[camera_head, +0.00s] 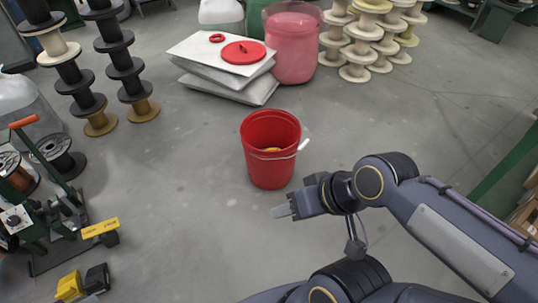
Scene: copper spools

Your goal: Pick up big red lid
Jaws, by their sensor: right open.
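The big red lid (243,52) lies flat on top of a stack of pale slabs or sacks (205,48) in the upper middle of the head view. A smaller red ring-shaped lid (217,38) lies just left of and behind it. My right gripper (282,212) is open and empty, low in front of the red bucket and well apart from the big lid. My left gripper is not in view.
A red bucket (269,165) with a white-gripped handle stands on the floor between my right gripper and the stack. A pink translucent drum (291,45) stands right of the stack. Spool stacks (127,70) stand left; a machine (40,225) stands lower left. The central floor is otherwise clear.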

